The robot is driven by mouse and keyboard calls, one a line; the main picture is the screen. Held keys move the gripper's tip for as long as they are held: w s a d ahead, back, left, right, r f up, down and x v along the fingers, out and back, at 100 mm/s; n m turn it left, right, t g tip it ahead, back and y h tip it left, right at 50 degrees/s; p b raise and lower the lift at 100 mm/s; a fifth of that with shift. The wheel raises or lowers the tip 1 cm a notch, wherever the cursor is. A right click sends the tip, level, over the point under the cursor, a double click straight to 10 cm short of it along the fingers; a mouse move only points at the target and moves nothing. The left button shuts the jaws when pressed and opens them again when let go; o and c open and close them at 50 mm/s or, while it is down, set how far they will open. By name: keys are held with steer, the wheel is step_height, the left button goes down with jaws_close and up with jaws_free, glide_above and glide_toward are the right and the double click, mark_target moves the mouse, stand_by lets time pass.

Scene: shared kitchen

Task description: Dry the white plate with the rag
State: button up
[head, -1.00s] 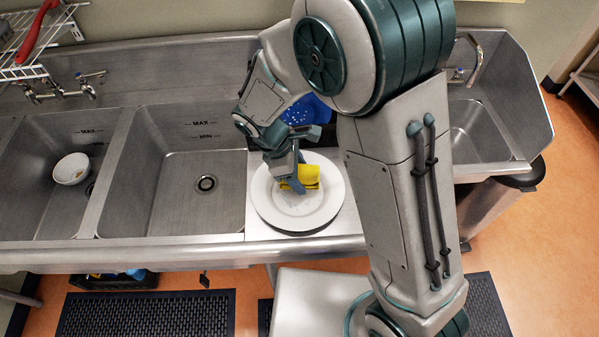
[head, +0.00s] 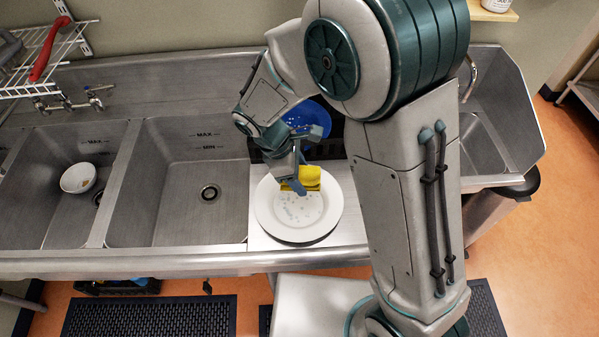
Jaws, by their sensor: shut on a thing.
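The white plate (head: 322,215) lies on the steel drainboard to the right of the middle basin. Small pale drops show on its middle. My gripper (head: 297,188) is over the back part of the plate, shut on the folded yellow rag (head: 313,178). The rag is at or just above the plate's surface; I cannot tell whether it touches. My gripper hides part of the rag and the plate's back left rim.
A blue colander-like bowl (head: 312,115) stands behind the plate, partly hidden by my arm. A white bowl (head: 78,177) sits in the left basin. The middle basin (head: 180,185) is empty. A wire shelf (head: 45,50) hangs at upper left.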

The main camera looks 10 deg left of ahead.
steer(key=s+r+p, duration=0.3)
steer(key=s+r, duration=0.3)
steer(key=s, duration=0.4)
steer(key=shift+p, duration=0.4)
